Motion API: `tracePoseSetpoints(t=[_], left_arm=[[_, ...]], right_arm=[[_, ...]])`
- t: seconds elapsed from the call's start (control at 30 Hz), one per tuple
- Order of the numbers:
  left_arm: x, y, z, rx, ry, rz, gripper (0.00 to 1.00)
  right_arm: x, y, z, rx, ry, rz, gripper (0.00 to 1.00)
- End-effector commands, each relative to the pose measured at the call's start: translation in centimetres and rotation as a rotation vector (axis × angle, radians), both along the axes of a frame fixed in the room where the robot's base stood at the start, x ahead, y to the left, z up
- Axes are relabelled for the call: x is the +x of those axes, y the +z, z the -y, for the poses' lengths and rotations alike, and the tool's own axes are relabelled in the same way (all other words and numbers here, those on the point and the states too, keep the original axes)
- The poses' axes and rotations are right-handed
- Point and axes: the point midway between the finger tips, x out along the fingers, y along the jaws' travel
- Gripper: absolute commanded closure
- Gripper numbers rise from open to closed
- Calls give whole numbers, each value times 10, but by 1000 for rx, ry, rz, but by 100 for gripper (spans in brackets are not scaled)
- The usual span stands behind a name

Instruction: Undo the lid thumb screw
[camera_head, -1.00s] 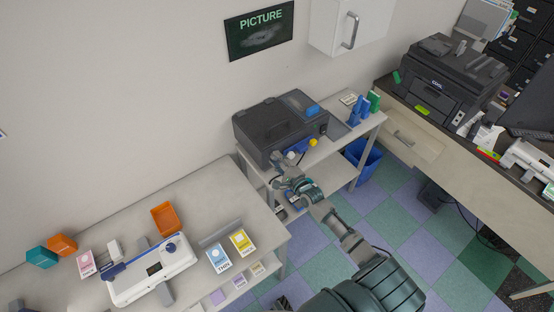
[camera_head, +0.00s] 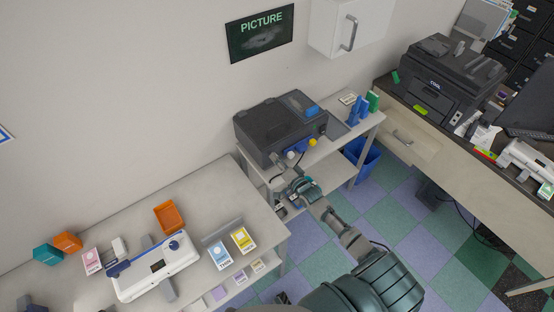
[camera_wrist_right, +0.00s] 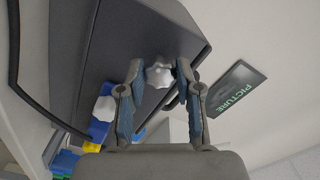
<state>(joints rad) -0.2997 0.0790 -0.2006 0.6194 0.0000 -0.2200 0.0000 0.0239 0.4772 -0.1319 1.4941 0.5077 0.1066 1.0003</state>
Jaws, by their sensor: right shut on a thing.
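In the head view my right gripper (camera_head: 280,170) is at the front left corner of the dark grey lidded machine (camera_head: 272,130); the gripped screw cannot be made out there. My left gripper is not in view.
A white knob (camera_head: 291,155) and a yellow knob (camera_head: 312,142) are on the machine's front by a blue part. The machine stands on a shelf table against the wall. A blue bin (camera_head: 365,165) is to the right; a table with a white device (camera_head: 150,275) is at left.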

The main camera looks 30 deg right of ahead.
Motion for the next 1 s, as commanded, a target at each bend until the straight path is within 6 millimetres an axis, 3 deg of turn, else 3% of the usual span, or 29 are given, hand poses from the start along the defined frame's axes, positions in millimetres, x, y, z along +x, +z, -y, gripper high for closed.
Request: tracePoseSetpoints(t=[1.0], left_arm=[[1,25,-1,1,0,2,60]], right_arm=[[1,4,1,-963,-3,79,100]])
